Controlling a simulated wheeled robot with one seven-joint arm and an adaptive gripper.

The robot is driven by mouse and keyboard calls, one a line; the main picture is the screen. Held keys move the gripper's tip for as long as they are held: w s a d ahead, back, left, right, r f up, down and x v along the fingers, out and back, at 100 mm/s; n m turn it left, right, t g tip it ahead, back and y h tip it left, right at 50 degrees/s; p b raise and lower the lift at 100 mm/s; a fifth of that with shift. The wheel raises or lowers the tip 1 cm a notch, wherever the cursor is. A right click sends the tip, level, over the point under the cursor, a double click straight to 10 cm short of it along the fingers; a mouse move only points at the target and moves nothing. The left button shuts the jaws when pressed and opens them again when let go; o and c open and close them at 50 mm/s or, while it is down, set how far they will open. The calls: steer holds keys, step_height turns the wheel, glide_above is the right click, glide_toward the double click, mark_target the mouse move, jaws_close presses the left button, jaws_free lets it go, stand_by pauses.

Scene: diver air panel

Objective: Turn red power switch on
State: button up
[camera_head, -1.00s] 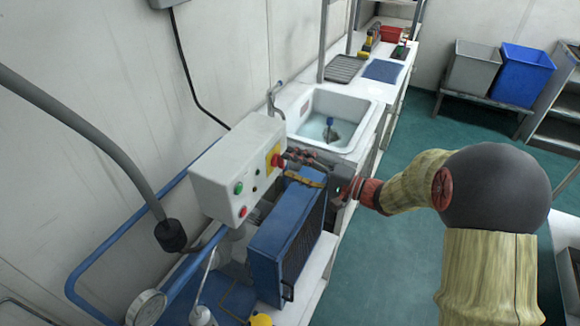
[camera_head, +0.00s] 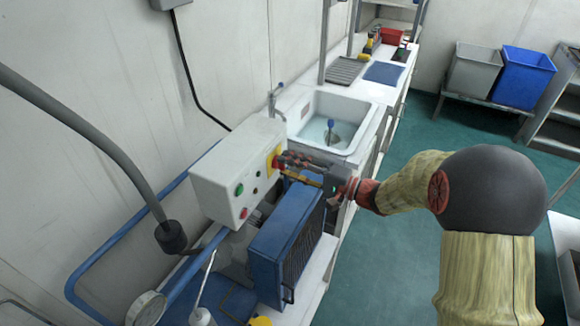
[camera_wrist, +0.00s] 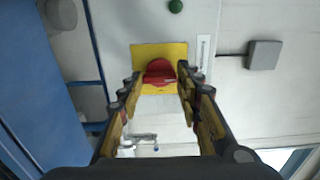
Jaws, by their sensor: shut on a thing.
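The red power switch (camera_wrist: 160,72) is a red knob on a yellow square plate (camera_wrist: 148,53) in the wrist view. My gripper (camera_head: 284,163) reaches in from the right, fingertips at the plate. In the wrist view, my gripper's fingers (camera_wrist: 158,79) stand on both sides of the red knob, shut on it. The exact angle of the knob is hard to read.
A green button (camera_head: 239,189) and a red button (camera_head: 244,212) sit on the box's front. A blue radiator-like unit (camera_head: 285,250) stands below my gripper. A sink (camera_head: 352,112) lies behind. Thick grey hose (camera_head: 90,140) hangs at left. Green floor at right is open.

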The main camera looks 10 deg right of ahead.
steer(key=c, duration=0.3)
steer(key=shift+m+p, duration=0.3)
steer(key=shift+m, duration=0.2)
steer(key=m+p, duration=1.4)
steer(key=m, duration=0.2)
steer(key=shift+m, duration=0.4)
steer(key=shift+f+m+p, duration=0.15)
steer(key=shift+m+p, duration=0.15)
steer(key=o, duration=1.1)
steer(key=shift+o, duration=0.2)
